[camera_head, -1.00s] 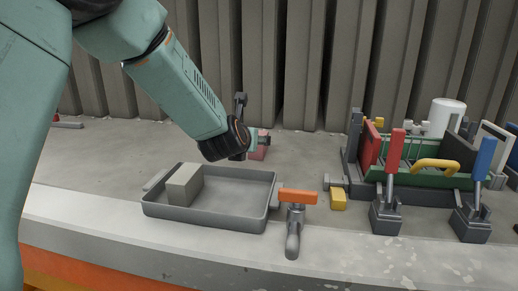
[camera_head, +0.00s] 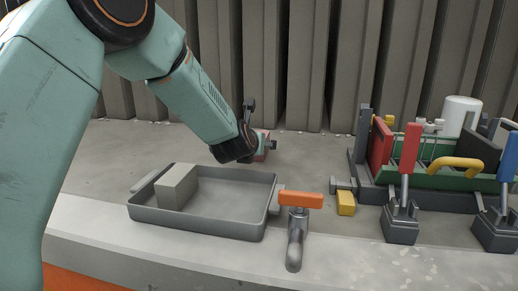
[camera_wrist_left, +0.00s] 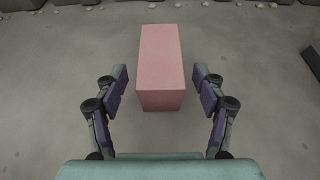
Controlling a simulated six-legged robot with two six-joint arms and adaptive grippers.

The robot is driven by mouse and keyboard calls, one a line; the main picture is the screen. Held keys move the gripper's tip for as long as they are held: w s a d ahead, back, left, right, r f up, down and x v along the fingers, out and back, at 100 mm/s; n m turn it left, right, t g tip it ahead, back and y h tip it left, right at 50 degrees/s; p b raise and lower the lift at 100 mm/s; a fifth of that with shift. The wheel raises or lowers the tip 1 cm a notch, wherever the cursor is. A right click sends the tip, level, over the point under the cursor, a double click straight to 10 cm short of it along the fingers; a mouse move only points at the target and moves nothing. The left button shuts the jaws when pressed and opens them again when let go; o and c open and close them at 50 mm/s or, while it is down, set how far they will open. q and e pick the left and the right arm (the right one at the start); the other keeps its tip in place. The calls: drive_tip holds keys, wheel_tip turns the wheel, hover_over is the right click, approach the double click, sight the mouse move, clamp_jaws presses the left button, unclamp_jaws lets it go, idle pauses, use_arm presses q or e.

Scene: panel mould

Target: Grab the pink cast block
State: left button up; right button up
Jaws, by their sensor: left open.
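The pink cast block (camera_wrist_left: 161,68) lies on the grey surface, and in the left wrist view its near end sits between the spread fingers of my left gripper (camera_wrist_left: 160,95). The fingers appear apart from its sides. In the head view the pink block (camera_head: 262,142) is mostly hidden behind my left gripper (camera_head: 262,145), which is low over the surface behind the tray. My left gripper is open and empty. My right gripper is in neither view.
A grey tray (camera_head: 237,204) holding a grey block (camera_head: 176,187) stands in front of my left gripper. An orange-handled clamp (camera_head: 300,200), a yellow block (camera_head: 345,203) and a green mould (camera_head: 434,175) with red and blue-handled clamps stand to the right. A corrugated wall rises behind.

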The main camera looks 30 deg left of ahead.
use_arm(q)
drive_tip(key=shift+x, duration=1.65)
drive_tip(key=shift+r, duration=0.1)
drive_tip(key=shift+c, duration=0.2)
drive_tip(key=c, duration=1.4)
drive_tip(key=shift+r, duration=0.1)
clamp_jaws()
